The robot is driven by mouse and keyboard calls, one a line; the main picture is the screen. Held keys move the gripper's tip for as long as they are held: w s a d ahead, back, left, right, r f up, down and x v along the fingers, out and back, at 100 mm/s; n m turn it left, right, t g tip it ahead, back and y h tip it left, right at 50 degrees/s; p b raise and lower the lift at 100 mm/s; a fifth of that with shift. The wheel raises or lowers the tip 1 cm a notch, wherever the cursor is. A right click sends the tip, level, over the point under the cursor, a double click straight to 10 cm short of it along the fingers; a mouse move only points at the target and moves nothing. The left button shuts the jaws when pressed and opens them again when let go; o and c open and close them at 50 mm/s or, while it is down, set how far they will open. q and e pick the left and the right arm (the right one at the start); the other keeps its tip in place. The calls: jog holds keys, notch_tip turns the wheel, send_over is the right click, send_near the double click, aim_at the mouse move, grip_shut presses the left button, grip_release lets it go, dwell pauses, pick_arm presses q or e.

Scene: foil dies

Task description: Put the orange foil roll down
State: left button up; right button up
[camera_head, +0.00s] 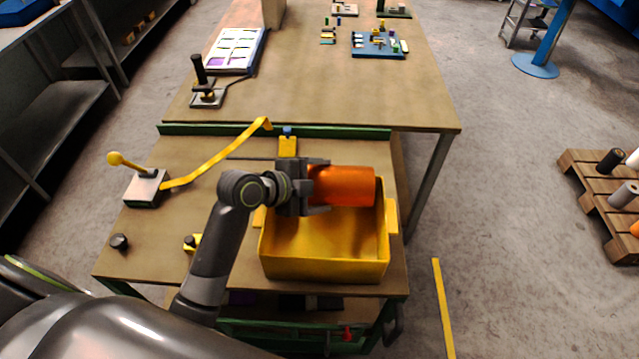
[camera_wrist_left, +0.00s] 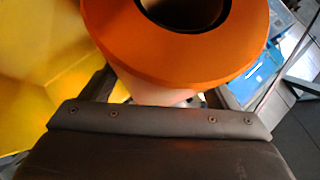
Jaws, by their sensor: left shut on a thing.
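The orange foil roll (camera_head: 345,186) lies on its side in my left gripper (camera_head: 318,186), over the far part of the yellow bin (camera_head: 325,268). The gripper is shut on the roll's left end. In the left wrist view the orange roll (camera_wrist_left: 175,62) fills the top middle, with its dark hollow core facing the camera. The yellow bin (camera_wrist_left: 35,85) shows at the left of that view. I cannot tell whether the roll touches the bin. My right gripper is not in view.
The bin stands on a wooden cart top (camera_head: 190,215) with a green back rail (camera_head: 340,132). A yellow-knobbed lever box (camera_head: 146,188) stands at the left. A larger table (camera_head: 330,90) is behind, and a pallet with rolls (camera_head: 605,205) is on the floor at right.

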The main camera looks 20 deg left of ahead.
pick_arm(q)
jog(key=shift+f+b, duration=0.4)
jog(key=o, duration=1.5)
jog(key=shift+c, duration=0.2)
jog(key=shift+s, duration=0.1)
jog(key=shift+r, duration=0.1)
jog(key=shift+r+p, duration=0.25)
jog(key=shift+p, duration=0.15)
jog(key=shift+r+p, duration=0.45)
jog(key=shift+r, duration=0.05)
jog(key=b+v, duration=0.2)
jog(key=v, duration=0.9)
jog(key=shift+s+a, duration=0.25)
jog(key=shift+s, duration=0.05)
